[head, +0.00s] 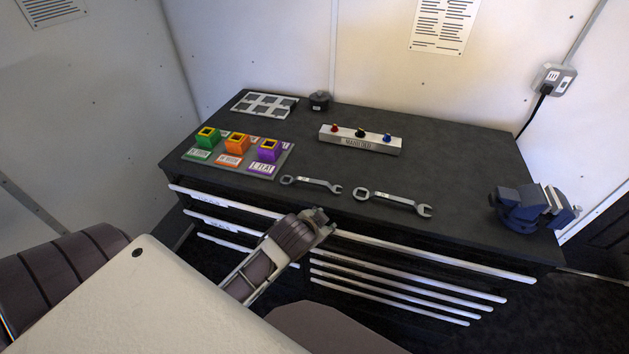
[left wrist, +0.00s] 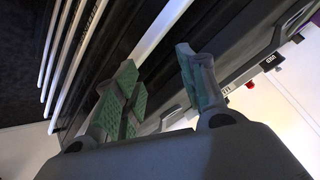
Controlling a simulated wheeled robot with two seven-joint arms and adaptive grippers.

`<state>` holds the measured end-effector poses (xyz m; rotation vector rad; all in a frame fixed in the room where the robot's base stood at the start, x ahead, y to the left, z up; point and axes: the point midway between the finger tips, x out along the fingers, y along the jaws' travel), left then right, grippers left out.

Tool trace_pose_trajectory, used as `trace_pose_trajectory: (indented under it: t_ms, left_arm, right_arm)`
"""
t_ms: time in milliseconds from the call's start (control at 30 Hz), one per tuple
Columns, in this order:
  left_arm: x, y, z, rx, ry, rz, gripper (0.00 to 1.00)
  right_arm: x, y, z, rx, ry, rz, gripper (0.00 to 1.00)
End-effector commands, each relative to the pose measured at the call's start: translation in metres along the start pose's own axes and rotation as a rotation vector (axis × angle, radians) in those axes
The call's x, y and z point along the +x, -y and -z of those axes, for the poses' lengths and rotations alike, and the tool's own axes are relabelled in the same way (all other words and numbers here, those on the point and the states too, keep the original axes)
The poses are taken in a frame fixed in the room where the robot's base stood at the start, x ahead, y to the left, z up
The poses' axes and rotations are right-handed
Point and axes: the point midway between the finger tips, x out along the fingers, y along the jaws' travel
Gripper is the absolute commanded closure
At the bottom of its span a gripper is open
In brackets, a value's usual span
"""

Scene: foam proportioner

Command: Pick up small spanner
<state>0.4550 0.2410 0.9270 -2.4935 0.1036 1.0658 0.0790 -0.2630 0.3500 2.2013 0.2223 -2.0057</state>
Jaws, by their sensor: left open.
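The small spanner (head: 312,184) lies flat on the dark bench top, near its front edge, in the head view. A larger spanner (head: 394,201) lies to its right. My left gripper (head: 320,220) is in front of the bench's front edge, just below the small spanner in the picture and apart from it. In the left wrist view its green-padded fingers (left wrist: 160,90) are spread, with nothing seen between them. My right gripper is not in view.
Green, orange and purple blocks stand on a labelled board (head: 285,165) left of the spanners. A manifold block (head: 360,142) with knobs is behind them. A blue vise (head: 530,207) sits at the right end. Drawers with white handles (head: 430,257) line the bench front.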

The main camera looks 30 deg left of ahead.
Motion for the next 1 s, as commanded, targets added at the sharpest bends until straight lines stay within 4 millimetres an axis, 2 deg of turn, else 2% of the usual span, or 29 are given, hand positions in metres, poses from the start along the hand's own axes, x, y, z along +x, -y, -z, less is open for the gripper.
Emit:
trace_pose_trajectory:
  t_ms: [100,267,567,767,1000]
  left_arm:
    - [-0.011,0.012,0.024,0.031,-0.064,0.037,0.59]
    - [-0.007,0.019,0.04,0.072,-0.123,0.072,0.59]
    - [-0.008,0.036,0.086,0.178,-0.273,0.162,0.59]
    - [-0.018,0.052,0.139,0.313,-0.447,0.266,0.59]
    - [-0.043,0.06,0.206,0.522,-0.686,0.411,0.59]
  right_arm:
    - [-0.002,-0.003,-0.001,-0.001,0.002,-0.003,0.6]
    - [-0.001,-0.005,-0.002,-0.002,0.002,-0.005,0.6]
    - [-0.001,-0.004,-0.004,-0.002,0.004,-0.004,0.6]
    - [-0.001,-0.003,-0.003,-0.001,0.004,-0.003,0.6]
    - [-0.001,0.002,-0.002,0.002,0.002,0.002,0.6]
